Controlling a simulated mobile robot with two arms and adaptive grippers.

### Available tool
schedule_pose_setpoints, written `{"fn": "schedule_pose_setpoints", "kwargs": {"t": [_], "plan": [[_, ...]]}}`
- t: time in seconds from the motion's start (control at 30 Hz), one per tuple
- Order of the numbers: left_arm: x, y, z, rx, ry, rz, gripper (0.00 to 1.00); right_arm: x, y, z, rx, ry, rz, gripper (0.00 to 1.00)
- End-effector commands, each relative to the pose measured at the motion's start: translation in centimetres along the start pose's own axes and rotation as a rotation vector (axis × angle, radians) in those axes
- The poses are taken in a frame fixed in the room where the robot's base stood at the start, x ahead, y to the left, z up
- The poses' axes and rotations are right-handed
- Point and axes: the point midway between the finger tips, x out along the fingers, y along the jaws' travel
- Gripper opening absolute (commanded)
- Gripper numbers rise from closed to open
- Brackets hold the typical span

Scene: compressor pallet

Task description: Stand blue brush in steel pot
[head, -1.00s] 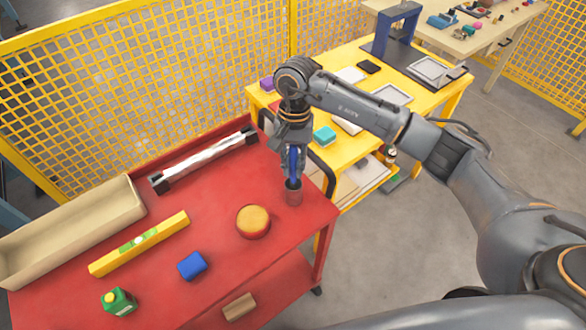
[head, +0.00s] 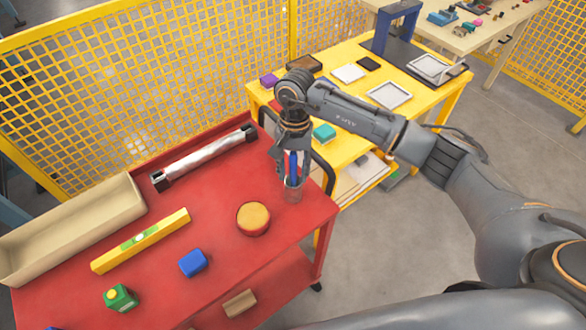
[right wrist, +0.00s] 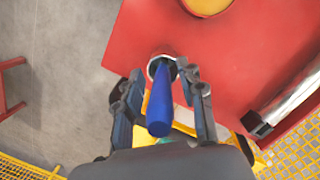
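The steel pot (head: 292,194) stands at the right end of the red cart top. The blue brush (head: 293,165) stands in it, handle up. In the right wrist view the blue handle (right wrist: 161,100) rises from the round pot rim (right wrist: 153,68). My right gripper (head: 292,157) is above the pot, with its fingers on either side of the handle. In the right wrist view its fingers (right wrist: 161,85) are spread, with gaps between them and the handle. The brush's lower end is hidden inside the pot. My left gripper is not in view.
On the red cart (head: 225,222) are a round yellow-topped tin (head: 253,218), a blue block (head: 193,263), a yellow level (head: 140,241), a green box (head: 121,297), a silver tube (head: 205,158) and a beige tray (head: 75,232). A yellow table (head: 350,145) stands behind.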

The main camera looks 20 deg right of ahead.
Motion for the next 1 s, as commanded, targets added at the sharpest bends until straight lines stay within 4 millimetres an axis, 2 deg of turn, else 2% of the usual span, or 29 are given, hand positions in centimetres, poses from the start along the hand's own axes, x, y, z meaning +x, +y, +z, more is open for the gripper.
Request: {"fn": "schedule_pose_setpoints", "kwargs": {"t": [0.07, 0.17, 0.5, 0.63, 0.8, 1.0], "plan": [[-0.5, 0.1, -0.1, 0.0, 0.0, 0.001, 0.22, -0.4, 0.0, 0.1, 0.0, 0.0, 0.0, 0.39], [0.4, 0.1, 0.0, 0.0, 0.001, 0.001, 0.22, -1.3, -0.1, -0.1, -0.001, 0.005, -0.002, 0.39], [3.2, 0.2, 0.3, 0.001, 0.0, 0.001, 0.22, -8.4, -0.1, -0.1, 0.0, 0.006, -0.002, 0.39], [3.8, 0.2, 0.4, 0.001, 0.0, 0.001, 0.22, -10.5, -0.1, -0.1, 0.0, 0.003, -0.002, 0.39], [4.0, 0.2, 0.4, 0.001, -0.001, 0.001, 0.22, -12.0, 0.0, 0.0, 0.0, 0.001, -0.001, 0.39], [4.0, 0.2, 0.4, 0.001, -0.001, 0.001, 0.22, -12.3, 0.0, 0.1, 0.0, -0.001, 0.0, 0.39]]}}
